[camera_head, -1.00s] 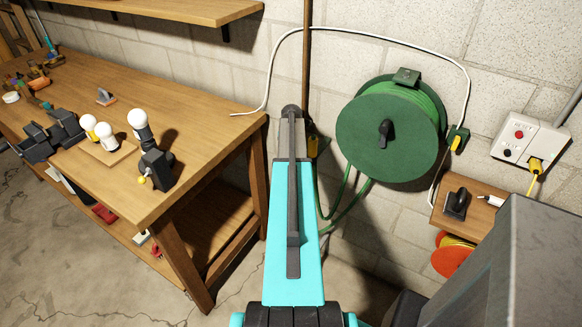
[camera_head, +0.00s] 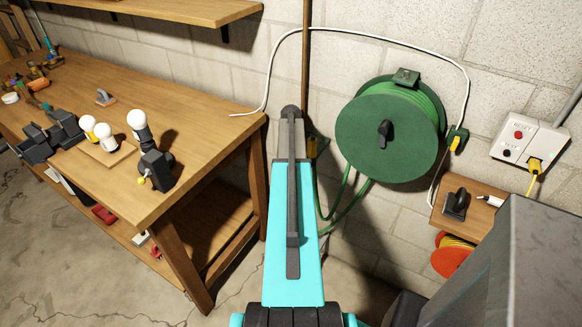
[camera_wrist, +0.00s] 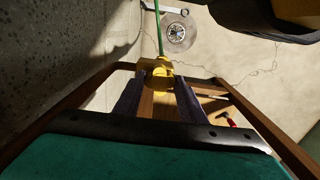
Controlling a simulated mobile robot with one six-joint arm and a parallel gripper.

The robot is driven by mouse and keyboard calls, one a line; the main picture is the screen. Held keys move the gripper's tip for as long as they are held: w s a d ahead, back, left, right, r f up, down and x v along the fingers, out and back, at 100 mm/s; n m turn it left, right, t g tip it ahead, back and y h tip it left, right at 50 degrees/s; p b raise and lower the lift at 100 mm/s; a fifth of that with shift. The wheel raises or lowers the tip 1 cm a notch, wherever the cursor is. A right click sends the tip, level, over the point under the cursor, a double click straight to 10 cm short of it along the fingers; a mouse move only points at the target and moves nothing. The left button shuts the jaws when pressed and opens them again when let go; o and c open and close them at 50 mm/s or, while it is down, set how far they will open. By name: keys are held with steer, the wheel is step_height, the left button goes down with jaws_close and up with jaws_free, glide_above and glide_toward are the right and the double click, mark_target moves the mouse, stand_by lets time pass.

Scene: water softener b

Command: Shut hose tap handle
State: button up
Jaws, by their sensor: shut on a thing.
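In the wrist view the yellow hose tap (camera_wrist: 160,68) sits at the tips of my gripper (camera_wrist: 158,90), with a green hose running from it. The two dark fingers stand on either side of its yellow handle and are shut on it. The exact contact is in shadow. In the head view a small yellow part of the tap (camera_head: 312,147) shows at the right edge of my arm, beside the brown pipe. My arm hides the rest of the tap and my fingertips there.
A green hose reel (camera_head: 388,135) hangs on the block wall right of my arm. A wooden workbench (camera_head: 205,125) with bulbs and tools stands at the left. A white outlet box (camera_head: 528,140) and a wooden shelf (camera_head: 463,207) are at the right.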

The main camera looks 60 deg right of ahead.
steer(key=shift+w+r, duration=0.15)
steer(key=o, duration=0.9)
steer(key=shift+r+p, duration=0.75)
steer(key=shift+r, duration=0.55)
